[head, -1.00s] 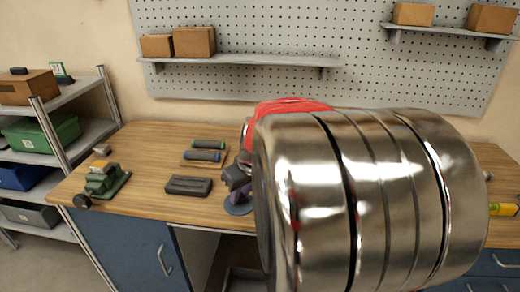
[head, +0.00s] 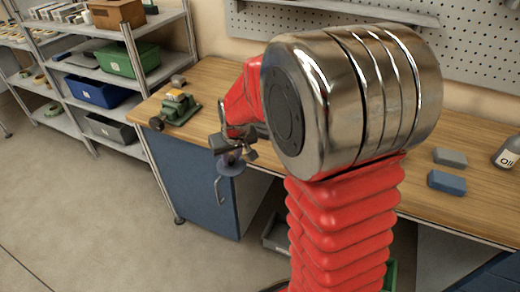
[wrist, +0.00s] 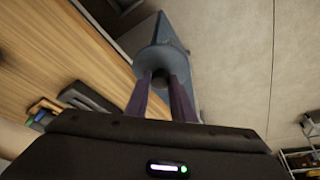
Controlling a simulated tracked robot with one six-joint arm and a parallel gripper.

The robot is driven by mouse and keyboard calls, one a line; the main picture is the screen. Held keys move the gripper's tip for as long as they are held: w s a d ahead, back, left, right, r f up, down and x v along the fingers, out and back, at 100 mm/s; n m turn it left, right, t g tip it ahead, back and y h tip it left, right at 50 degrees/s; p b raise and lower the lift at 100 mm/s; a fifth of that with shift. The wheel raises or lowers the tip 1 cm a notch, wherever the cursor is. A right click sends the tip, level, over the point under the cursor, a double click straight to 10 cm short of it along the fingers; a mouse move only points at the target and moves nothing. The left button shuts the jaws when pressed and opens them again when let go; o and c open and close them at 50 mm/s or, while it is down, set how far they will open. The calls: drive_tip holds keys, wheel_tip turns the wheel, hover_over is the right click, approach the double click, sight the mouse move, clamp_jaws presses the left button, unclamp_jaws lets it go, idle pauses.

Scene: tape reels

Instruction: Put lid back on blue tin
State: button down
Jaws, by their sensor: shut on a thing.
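My gripper (head: 231,153) is shut on a round blue-grey disc, which looks like the lid (head: 231,166). It holds the lid flat beneath its fingers, in the air in front of the workbench's blue cabinet. In the wrist view the lid (wrist: 160,57) shows beyond the two dark fingers of my gripper (wrist: 160,80), which close on its middle. I cannot make out the blue tin in any view; my arm hides part of the bench.
The wooden workbench (head: 212,82) carries a green machine (head: 178,107) at its left end. Grey (head: 450,157) and blue (head: 446,181) blocks lie at right, near an oil bottle (head: 509,152). Shelves with a green bin (head: 130,58) and blue bin (head: 92,91) stand left. Floor before them is clear.

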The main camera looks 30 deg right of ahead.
drive_tip(key=w+a+f, duration=0.2)
drive_tip(key=a, duration=0.5)
drive_tip(key=shift+f, duration=0.1)
